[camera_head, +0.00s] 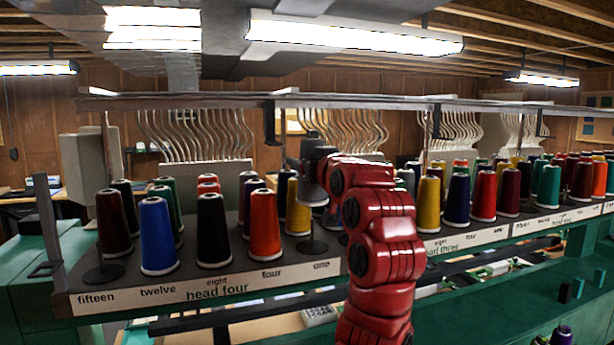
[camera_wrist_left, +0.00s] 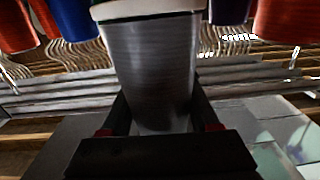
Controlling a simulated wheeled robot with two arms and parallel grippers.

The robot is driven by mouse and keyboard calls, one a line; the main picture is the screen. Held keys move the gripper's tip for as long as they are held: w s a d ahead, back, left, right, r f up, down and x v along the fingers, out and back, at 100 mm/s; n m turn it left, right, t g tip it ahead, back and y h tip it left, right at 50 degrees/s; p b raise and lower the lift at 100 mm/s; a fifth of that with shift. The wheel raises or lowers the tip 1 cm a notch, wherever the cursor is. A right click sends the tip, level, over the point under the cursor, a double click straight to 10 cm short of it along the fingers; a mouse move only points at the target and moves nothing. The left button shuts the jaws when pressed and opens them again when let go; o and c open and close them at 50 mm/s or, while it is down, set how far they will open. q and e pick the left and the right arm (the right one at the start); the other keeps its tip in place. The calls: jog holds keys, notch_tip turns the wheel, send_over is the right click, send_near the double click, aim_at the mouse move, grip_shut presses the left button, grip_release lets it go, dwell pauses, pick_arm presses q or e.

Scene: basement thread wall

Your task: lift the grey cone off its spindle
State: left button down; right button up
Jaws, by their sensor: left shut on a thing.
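The grey cone (camera_head: 313,187) is in my left gripper (camera_head: 312,160) in front of the "one" position on the thread rack. The gripper is shut around the cone's upper part. In the left wrist view the grey cone (camera_wrist_left: 158,70) fills the middle between the fingers of the left gripper (camera_wrist_left: 160,115), its pale base rim toward the top edge. In the head view the cone's bottom is clear above a black spindle disc (camera_head: 313,246), with a gap between them. Whether the spindle's tip is still inside the cone cannot be told. My right gripper is not in view.
An orange cone (camera_head: 265,230) and a yellow cone (camera_head: 298,210) stand close on the left. Black (camera_head: 212,230) and blue (camera_head: 157,237) cones stand farther left. A horizontal rail (camera_head: 220,103) crosses above the rack. My red left arm covers part of the shelf.

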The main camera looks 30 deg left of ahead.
pick_arm(q)
jog(key=shift+r, duration=0.2)
jog(key=shift+r, duration=1.85)
